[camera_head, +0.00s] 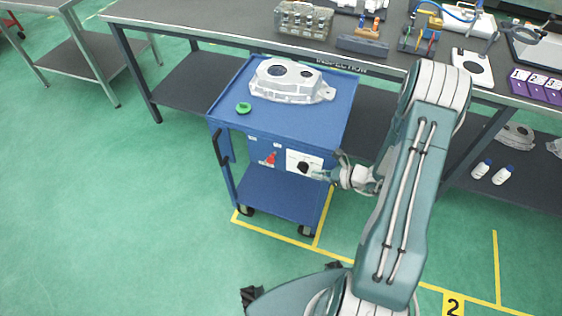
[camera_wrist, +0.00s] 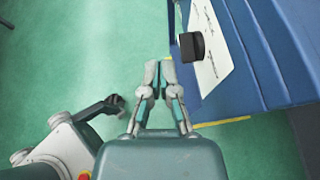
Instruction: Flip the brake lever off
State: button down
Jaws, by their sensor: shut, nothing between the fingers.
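A blue cart (camera_head: 222,110) stands in front of the long bench. A small red lever-like part (camera_head: 270,158) sits on its front panel, left of a white plate (camera_head: 292,156) that carries a black knob (camera_head: 303,167). I take the red part for the brake lever; its exact position is too small to tell. My gripper (camera_head: 320,174) is shut and empty, just right of the black knob. In the wrist view my gripper (camera_wrist: 159,72) points past the cart side, with the black knob (camera_wrist: 190,46) ahead and to the right, apart from the fingertips. The red part is not seen there.
A grey casting (camera_head: 285,90) and a green ring-like part (camera_head: 243,108) lie on the cart top. The inspection bench (camera_head: 200,22) behind holds tools and fixtures. Green floor (camera_head: 120,220) to the left of the cart is clear.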

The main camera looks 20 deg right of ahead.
jog(key=shift+a, duration=0.15)
send_near(268, 161)
jog(key=shift+w+a+f, duration=1.55)
jog(key=shift+w+f, duration=0.25)
jog(key=shift+f, duration=0.65)
jog(key=shift+d, duration=0.1)
